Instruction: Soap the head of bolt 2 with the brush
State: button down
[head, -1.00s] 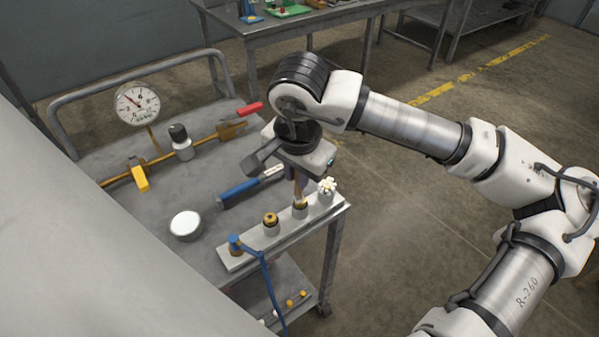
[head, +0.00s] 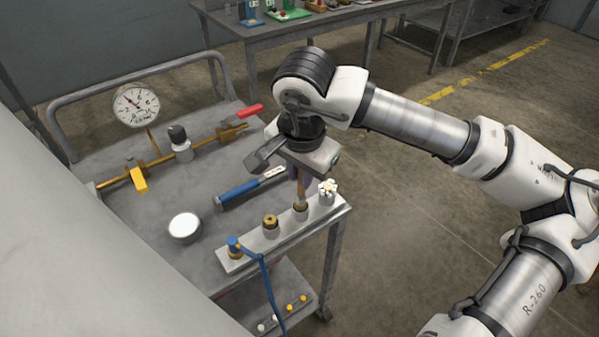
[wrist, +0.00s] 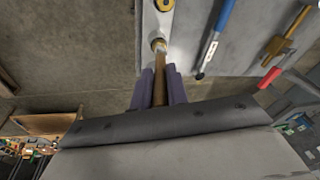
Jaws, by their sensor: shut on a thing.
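My gripper (head: 299,176) is shut on the brush (head: 300,189), whose thin brown handle points down; in the wrist view the purple fingers (wrist: 159,90) flank the brush handle (wrist: 160,87). The brush's tip is at the top of one bolt (head: 300,212), the second from the right on the grey rail (head: 285,232); contact is hard to tell, and the tip hides its head. The rightmost bolt (head: 328,188) has white foam-like lumps on top. A brass-topped bolt (head: 270,224) stands left of the brush. No numbers are readable, so I cannot tell which is bolt 2.
A blue fitting with a hose (head: 235,244) is at the rail's left end. On the cart (head: 205,215) are a white round tin (head: 184,228), a blue-handled tool (head: 240,192), and a brass pipe with a gauge (head: 136,106). Open floor lies right of the cart.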

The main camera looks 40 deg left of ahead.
jog(key=shift+w+d+f+b, duration=0.1)
jog(key=shift+w+d+b, duration=0.05)
jog(key=shift+w+b, duration=0.2)
jog(key=shift+s, duration=0.2)
jog(key=shift+s+b, duration=0.2)
jog(key=shift+b, duration=0.1)
jog(key=shift+s+a, duration=0.15)
jog(key=shift+a, duration=0.05)
jog(key=shift+s+a+b, duration=0.1)
jog(key=shift+s+b, duration=0.15)
jog(key=shift+b, duration=0.15)
jog(key=shift+w, duration=0.4)
jog(key=shift+w+b, duration=0.1)
jog(key=shift+b, duration=0.3)
